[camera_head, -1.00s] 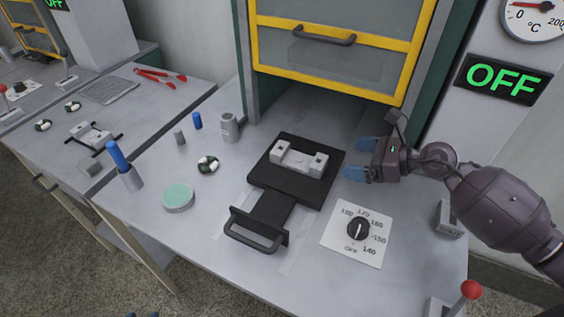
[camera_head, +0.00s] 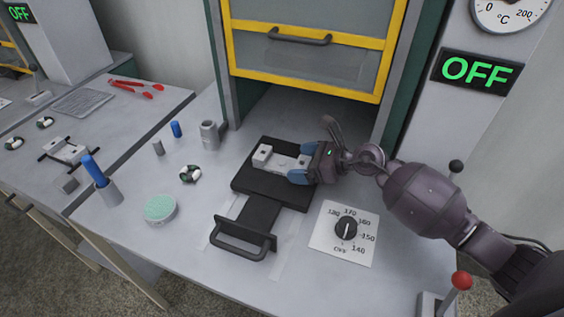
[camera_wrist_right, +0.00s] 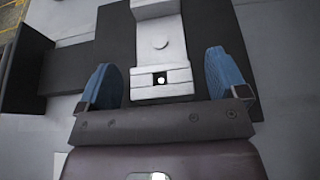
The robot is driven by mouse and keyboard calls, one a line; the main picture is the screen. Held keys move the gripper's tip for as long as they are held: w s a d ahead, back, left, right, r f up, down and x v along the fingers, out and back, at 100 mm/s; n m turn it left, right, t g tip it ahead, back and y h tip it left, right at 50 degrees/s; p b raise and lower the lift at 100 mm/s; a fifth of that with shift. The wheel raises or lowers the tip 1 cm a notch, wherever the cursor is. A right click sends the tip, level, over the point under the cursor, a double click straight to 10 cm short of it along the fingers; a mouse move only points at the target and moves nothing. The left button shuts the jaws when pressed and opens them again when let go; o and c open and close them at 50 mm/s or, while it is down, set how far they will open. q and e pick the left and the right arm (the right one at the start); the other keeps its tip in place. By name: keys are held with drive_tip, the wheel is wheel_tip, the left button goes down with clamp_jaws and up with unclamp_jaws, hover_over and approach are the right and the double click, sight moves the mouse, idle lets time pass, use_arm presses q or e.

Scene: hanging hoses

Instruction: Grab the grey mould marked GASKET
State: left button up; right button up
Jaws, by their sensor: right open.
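A grey mould (camera_head: 279,162) lies on a black sliding plate (camera_head: 258,186) in front of the yellow-framed press; no GASKET marking is readable on it. My right gripper (camera_head: 300,171) is open at the mould's right end. In the right wrist view, the mould (camera_wrist_right: 160,45) reaches in between the two blue fingertips (camera_wrist_right: 162,78), with a gap on each side. Another grey mould (camera_head: 68,150) in a dark frame sits on the left table. My left gripper is not in view.
The yellow-framed press guard (camera_head: 300,80) is raised above the plate. A dial card (camera_head: 345,232) lies right of the plate's black handle (camera_head: 243,243).

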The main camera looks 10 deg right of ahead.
drive_tip(key=shift+x, duration=0.8)
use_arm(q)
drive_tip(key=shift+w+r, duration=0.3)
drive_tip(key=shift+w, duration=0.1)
use_arm(e)
drive_tip(key=shift+f, duration=0.1)
